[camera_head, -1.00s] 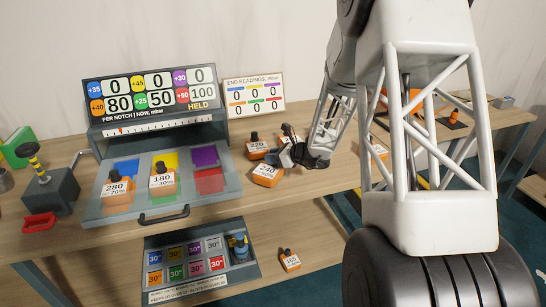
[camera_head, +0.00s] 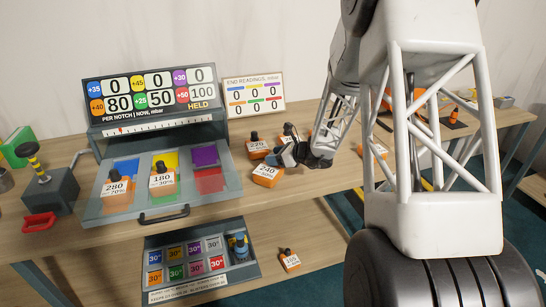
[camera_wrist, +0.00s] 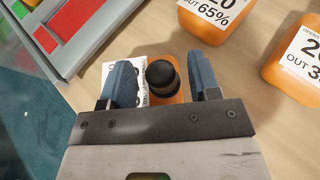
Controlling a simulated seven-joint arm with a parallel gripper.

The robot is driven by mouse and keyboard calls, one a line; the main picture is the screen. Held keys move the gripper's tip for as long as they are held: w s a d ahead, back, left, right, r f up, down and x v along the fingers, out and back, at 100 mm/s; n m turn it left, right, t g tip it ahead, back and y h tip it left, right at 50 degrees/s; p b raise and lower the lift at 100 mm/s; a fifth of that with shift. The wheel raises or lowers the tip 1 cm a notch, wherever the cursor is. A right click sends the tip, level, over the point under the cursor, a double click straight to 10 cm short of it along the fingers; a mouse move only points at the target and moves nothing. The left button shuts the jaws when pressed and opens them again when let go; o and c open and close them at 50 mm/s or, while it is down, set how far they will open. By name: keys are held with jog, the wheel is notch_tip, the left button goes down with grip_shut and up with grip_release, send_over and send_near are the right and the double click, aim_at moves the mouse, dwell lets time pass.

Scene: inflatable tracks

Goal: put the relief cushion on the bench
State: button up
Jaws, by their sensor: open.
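Several orange blocks with black knobs and white number labels are in view; I cannot tell which is the relief cushion. The block marked 240 (camera_head: 265,181) stands on the bench (camera_head: 240,212) right of the grey tray. In the wrist view, my gripper (camera_wrist: 163,78) is open, with one blue-grey finger on each side of a black knob (camera_wrist: 162,74) on an orange block. Contact with the knob cannot be told. In the head view, my gripper (camera_head: 285,155) is at the 240 block and hides its knob.
A block marked 220 (camera_head: 257,152) and another (camera_head: 288,138) stand close by. The grey tray (camera_head: 120,210) holds blocks marked 280 (camera_head: 117,197) and 180 (camera_head: 162,190). Another block (camera_head: 289,264) is on the lower shelf. A display board (camera_head: 150,100) stands behind the tray.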

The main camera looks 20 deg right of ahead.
jog(key=v, duration=1.1)
jog(key=shift+r, duration=0.1)
dwell(0.4)
jog(key=s+a+r+n+g+h, duration=0.1)
jog(key=s+a+r+n+g, duration=0.2)
jog(key=s+a+r+n, duration=0.35)
jog(key=s+a+r+n+g+h, duration=0.1)
jog(key=s+a+r+n+g, duration=0.3)
jog(key=s+a+n, duration=0.45)
jog(key=s+r+n+h, duration=0.1)
jog(key=s+n, duration=0.3)
jog(key=s, duration=0.4)
jog(key=s+a+r+n+h, duration=0.1)
jog(key=s+n+h, duration=0.3)
jog(key=s, duration=0.4)
jog(key=s+r+n+h, duration=0.2)
jog(key=s+r+n, duration=0.1)
jog(key=s, duration=0.5)
jog(key=shift+s+a+n+h, duration=0.3)
jog(key=shift+a+n+h, duration=0.1)
